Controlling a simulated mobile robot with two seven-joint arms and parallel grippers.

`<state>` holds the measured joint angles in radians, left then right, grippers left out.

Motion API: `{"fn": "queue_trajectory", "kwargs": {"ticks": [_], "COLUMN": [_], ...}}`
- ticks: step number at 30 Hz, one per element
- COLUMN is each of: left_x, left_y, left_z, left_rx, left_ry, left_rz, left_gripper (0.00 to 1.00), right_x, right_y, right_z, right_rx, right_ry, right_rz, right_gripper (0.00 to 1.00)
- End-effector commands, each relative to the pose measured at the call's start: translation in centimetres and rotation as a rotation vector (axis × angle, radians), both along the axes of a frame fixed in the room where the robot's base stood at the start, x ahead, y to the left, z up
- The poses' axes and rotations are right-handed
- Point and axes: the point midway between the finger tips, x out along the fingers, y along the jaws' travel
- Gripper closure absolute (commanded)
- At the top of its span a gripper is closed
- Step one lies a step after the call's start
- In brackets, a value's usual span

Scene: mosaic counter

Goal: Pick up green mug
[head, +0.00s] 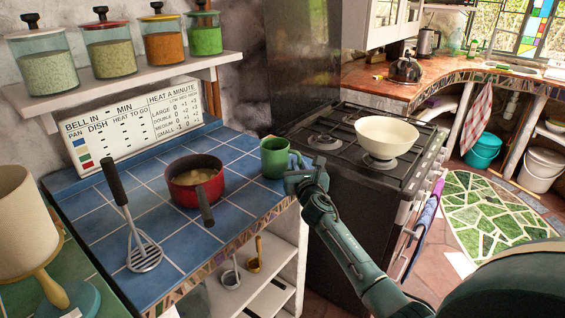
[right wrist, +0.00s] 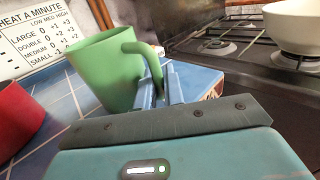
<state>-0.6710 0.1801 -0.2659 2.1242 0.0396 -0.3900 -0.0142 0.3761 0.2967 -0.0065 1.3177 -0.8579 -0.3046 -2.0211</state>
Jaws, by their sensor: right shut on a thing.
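The green mug (head: 274,158) is at the right end of the blue tiled counter in the head view, next to the stove. It also shows large in the right wrist view (right wrist: 101,72), with its handle toward my gripper. My right gripper (head: 296,167) is at the mug's right side. Its two fingers (right wrist: 159,88) are shut on the mug's handle. The mug looks slightly tilted in the wrist view; I cannot tell whether its base touches the tiles. My left gripper is not in view.
A red pot (head: 194,178) with its handle toward the front stands left of the mug. A slotted spatula (head: 145,250) lies further left. A cream bowl (head: 386,136) sits on the stove (head: 345,166). A sign (head: 134,122) and a jar shelf (head: 130,80) are behind.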

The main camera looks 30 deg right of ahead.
Motion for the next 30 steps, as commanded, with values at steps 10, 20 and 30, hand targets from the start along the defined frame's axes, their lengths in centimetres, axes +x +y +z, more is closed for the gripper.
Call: {"fn": "queue_trajectory", "kwargs": {"ticks": [10,20,30], "left_x": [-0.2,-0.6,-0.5], "left_y": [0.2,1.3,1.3], "left_z": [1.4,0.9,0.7], "left_rx": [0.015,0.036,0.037], "left_ry": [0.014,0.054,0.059], "left_rz": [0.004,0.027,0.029], "left_gripper": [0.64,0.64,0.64], "right_x": [0.0,0.0,0.0], "right_y": [-0.1,-0.1,0.0], "right_z": [4.6,9.7,10.2], "right_rx": [-0.006,-0.002,0.000], "right_ry": [-0.007,-0.005,-0.002], "right_rz": [0.001,0.000,0.000], "right_gripper": [1.00,1.00,1.00]}}
